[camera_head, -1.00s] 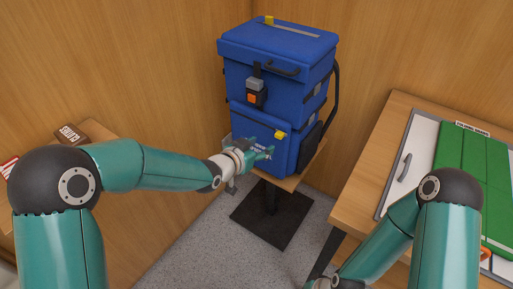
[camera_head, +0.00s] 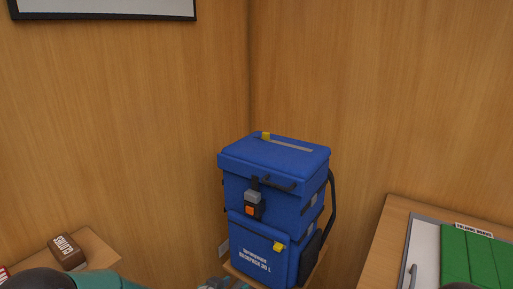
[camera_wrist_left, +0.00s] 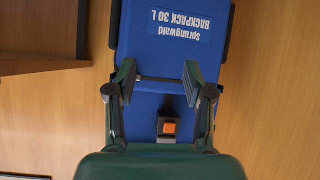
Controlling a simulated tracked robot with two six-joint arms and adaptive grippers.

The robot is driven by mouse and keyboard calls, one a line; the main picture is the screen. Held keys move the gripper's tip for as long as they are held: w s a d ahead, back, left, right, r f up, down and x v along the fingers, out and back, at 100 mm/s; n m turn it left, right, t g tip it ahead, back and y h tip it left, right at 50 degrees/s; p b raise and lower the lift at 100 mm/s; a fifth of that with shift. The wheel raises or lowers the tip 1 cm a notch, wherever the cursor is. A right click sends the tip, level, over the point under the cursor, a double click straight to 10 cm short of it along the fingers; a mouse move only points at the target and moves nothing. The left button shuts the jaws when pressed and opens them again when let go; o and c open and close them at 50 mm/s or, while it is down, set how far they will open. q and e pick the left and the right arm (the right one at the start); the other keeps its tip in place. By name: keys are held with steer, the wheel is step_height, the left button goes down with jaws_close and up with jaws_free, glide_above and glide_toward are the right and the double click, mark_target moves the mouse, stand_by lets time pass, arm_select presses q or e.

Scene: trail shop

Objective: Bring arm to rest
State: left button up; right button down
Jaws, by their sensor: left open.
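My left gripper (camera_wrist_left: 160,82) is open in the left wrist view, its two fingers apart with nothing held between them. The blue backpack (camera_wrist_left: 160,45) lies behind the fingers there, appearing upside down with its printed label. In the head view only a small part of my left gripper (camera_head: 228,284) shows at the bottom edge, beside the lower left of the backpack (camera_head: 275,190). The backpack stands upright, with a closed-looking lid and an orange-marked buckle. My right gripper is out of view.
A small table at the left holds a brown box (camera_head: 66,252). Wood-panelled walls meet behind the backpack.

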arm_select(q)
steer(key=s+a+f+n+g+y+p, duration=0.1)
steer(key=s+a+f+n+g, duration=0.2)
steer(key=s+f, duration=0.6)
steer(key=s+a+f+n+g, duration=0.1)
steer(key=s+f+n+g, duration=0.1)
steer(key=s, duration=0.8)
steer(key=s+a+f+n+g+p, duration=0.1)
steer(key=s+f+g, duration=0.3)
steer(key=s, duration=0.7)
step_height(320, 180, down, 3)
steer(key=shift+s+a+r+n+y, duration=0.15)
steer(key=shift+s+a+n+y, duration=0.05)
steer(key=shift+a+n+y, duration=0.25)
